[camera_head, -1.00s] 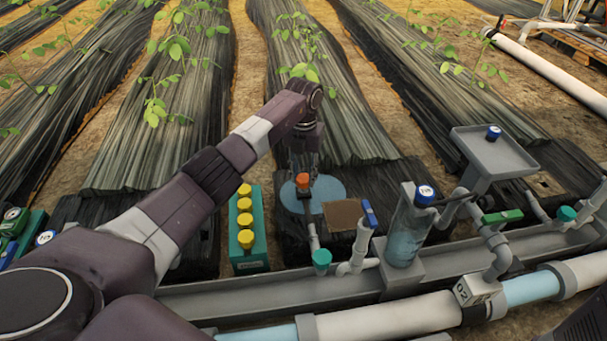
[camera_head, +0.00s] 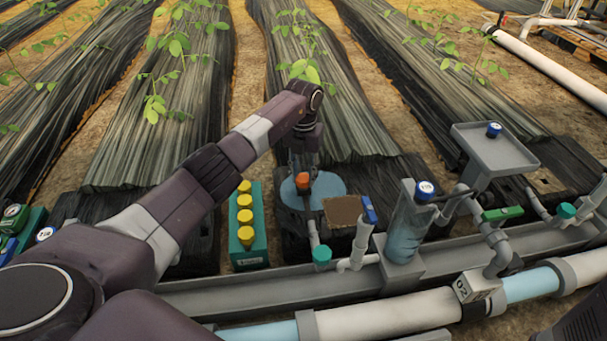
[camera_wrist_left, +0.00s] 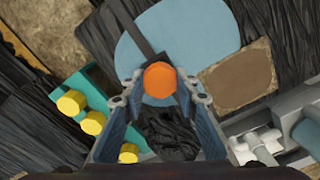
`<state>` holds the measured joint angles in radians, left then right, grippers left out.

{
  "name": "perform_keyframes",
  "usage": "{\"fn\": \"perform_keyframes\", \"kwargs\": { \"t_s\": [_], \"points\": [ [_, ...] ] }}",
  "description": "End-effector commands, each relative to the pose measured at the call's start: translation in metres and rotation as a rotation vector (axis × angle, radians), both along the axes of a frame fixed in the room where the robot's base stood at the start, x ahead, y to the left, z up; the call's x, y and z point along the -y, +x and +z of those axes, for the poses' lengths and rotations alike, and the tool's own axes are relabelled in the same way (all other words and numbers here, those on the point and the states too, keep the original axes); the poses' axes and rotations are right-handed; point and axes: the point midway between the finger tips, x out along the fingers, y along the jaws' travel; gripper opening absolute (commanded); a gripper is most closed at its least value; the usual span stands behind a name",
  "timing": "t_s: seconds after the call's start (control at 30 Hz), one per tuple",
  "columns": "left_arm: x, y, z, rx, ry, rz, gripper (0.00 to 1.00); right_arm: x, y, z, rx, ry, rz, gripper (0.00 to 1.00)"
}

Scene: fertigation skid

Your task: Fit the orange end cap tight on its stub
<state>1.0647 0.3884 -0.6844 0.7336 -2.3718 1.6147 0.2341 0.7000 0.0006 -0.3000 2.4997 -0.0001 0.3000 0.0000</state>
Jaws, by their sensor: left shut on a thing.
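The orange end cap (camera_head: 303,179) is in front of the blue round disc (camera_head: 335,186) in the head view. In the left wrist view the orange cap (camera_wrist_left: 160,79) sits between the fingertips. My left gripper (camera_head: 303,172) points down from above and is shut on the cap; its two fingers also show in the left wrist view (camera_wrist_left: 160,88). A dark strip and a grey pipe (camera_head: 313,233) run below the cap. The stub is hidden under the cap, so I cannot tell how far the cap sits on it. My right gripper is not in view.
A teal crate (camera_head: 258,250) with several yellow caps stands left of the gripper. A grey channel (camera_head: 270,293) runs along the front.

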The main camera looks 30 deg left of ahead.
Motion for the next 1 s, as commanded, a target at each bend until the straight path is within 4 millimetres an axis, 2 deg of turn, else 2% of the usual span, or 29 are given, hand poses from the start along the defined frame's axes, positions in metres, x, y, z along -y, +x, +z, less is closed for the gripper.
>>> {"fn": "perform_keyframes", "kwargs": {
  "t_s": [0.73,0.77,0.8,1.0],
  "points": [
    [0.0,0.0004,-0.0055,0.001,0.0,0.0,0.15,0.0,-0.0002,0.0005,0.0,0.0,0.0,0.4],
    [0.0,0.0004,-0.0055,0.001,0.0,0.0,0.3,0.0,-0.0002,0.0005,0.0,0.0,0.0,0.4],
    [0.0,0.0004,-0.0055,0.001,0.0,0.0,0.34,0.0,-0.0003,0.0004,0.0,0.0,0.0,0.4],
    [-0.0001,0.0003,-0.0056,0.001,0.0,0.0,0.34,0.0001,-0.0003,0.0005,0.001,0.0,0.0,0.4]
  ]
}}
